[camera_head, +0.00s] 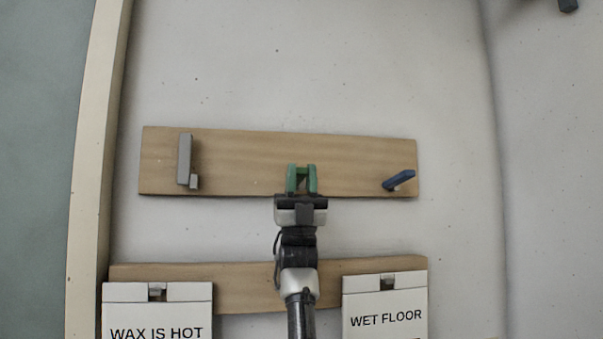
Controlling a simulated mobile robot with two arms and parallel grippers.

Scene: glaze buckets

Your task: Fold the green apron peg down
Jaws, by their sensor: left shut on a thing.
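The green apron peg (302,169) is at the middle of the upper wooden board (240,162). My left arm comes up from the bottom of the picture, and its gripper (302,182) is at the board's lower edge, shut on the green peg. Two green upright parts with a short bar between them show at the gripper's tip. I cannot clearly tell where the peg ends and the fingers begin, nor the peg's exact angle. My right gripper is not in view.
A grey peg (184,158) stands upright on the board's left, and a blue peg (399,180) juts out at its right. Below, a lower board (245,272) carries a "WAX IS HOT" sign (155,315) and a "WET FLOOR" sign (385,302). The wall above is clear.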

